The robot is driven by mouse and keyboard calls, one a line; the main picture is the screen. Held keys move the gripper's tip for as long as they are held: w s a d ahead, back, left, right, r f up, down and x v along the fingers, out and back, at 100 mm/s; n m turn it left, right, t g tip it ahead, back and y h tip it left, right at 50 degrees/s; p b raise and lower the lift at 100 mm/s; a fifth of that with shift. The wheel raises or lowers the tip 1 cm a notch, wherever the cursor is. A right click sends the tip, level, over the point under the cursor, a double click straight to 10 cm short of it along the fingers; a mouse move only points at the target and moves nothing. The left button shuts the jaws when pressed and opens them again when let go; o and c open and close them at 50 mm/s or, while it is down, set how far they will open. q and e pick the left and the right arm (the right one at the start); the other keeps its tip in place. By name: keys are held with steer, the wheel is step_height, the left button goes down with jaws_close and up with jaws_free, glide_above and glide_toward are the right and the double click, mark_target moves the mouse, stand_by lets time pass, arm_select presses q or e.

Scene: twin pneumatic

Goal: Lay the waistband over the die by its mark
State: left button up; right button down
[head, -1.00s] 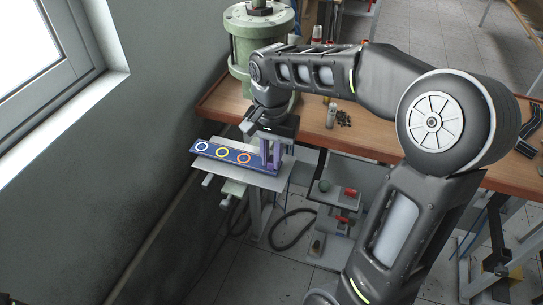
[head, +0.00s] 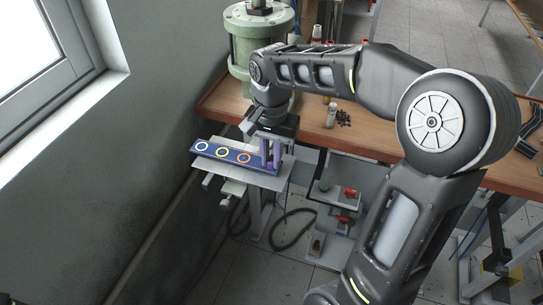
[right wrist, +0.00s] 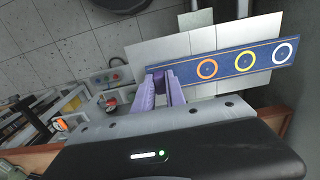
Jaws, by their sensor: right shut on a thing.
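The waistband is a dark blue strip (head: 212,151) with a white, a yellow and an orange ring. It lies along a pale grey plate (head: 272,181), and I cannot tell whether it touches the plate. My right gripper (head: 271,163) is shut on the strip's right end, with its purple fingers pointing down. The right wrist view shows the strip (right wrist: 270,55) running right from the gripper (right wrist: 160,73), across the pale plate (right wrist: 150,54). I cannot make out a separate die or its mark; the strip may cover them. My left gripper is out of view.
A green cylinder (head: 262,40) stands behind my right wrist. A wooden bench (head: 375,140) runs to the right, with a small jar (head: 331,116) and dark small parts (head: 343,119) on it. A grey wall with a window is close on the left. A hose (head: 290,238) hangs below.

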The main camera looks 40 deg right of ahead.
steer(key=shift+f, duration=0.3)
steer(key=c, duration=1.3)
jaws_free()
steer(key=shift+r, duration=0.15)
step_height(320, 180, up, 8)
steer(key=shift+f+b, duration=0.25)
steer(key=shift+b, duration=0.3)
